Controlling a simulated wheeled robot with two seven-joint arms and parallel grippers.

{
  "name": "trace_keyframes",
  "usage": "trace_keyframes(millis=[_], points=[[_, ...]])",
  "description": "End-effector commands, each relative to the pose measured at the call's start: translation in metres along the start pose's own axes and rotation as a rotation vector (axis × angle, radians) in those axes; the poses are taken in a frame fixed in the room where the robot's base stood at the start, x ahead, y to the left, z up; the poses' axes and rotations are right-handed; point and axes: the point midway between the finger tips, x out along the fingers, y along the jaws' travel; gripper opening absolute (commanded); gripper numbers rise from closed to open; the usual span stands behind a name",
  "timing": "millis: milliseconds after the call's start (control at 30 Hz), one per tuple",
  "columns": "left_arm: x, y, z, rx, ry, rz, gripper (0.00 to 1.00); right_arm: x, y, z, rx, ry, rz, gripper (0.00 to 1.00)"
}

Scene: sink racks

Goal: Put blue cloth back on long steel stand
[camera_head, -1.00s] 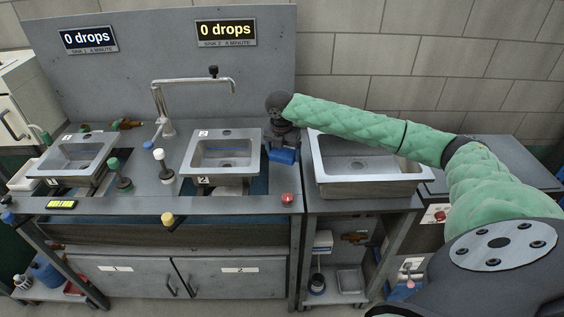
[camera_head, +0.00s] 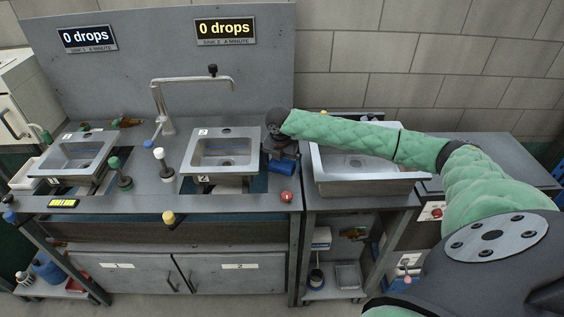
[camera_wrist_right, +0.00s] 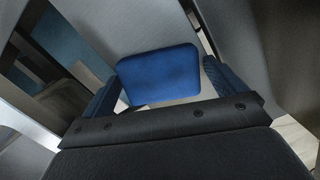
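The blue cloth (camera_wrist_right: 160,75) shows in the right wrist view as a flat, rounded blue rectangle over a grey surface. It lies between the two blue fingers of my right gripper (camera_wrist_right: 161,88), with narrow gaps at its sides, so the gripper looks open around it. In the head view my right gripper (camera_head: 281,164) is low at the right end of the long steel stand (camera_head: 235,204), beside sink 2. The cloth is hardly to be told from the gripper there. My left gripper is out of view.
Sink 2 (camera_head: 225,172) is just left of my right gripper, and a larger steel basin (camera_head: 370,187) is to its right, under my arm. A red knob (camera_head: 287,197) sits on the front edge. A tall tap (camera_head: 160,105) stands behind.

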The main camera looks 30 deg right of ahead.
Motion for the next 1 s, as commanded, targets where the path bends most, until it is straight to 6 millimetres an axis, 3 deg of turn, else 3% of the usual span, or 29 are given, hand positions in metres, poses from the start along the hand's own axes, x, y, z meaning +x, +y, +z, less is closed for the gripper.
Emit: trace_keyframes(millis=[367, 433, 1000], points=[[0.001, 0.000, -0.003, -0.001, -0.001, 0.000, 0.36, -0.006, 0.000, 0.000, 0.000, -0.001, 0.001, 1.00], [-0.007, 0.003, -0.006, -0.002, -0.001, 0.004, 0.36, -0.012, 0.001, 0.000, 0.000, 0.000, 0.002, 1.00], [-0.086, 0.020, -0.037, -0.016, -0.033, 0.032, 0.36, -0.107, 0.001, 0.001, 0.001, -0.001, 0.002, 1.00]])
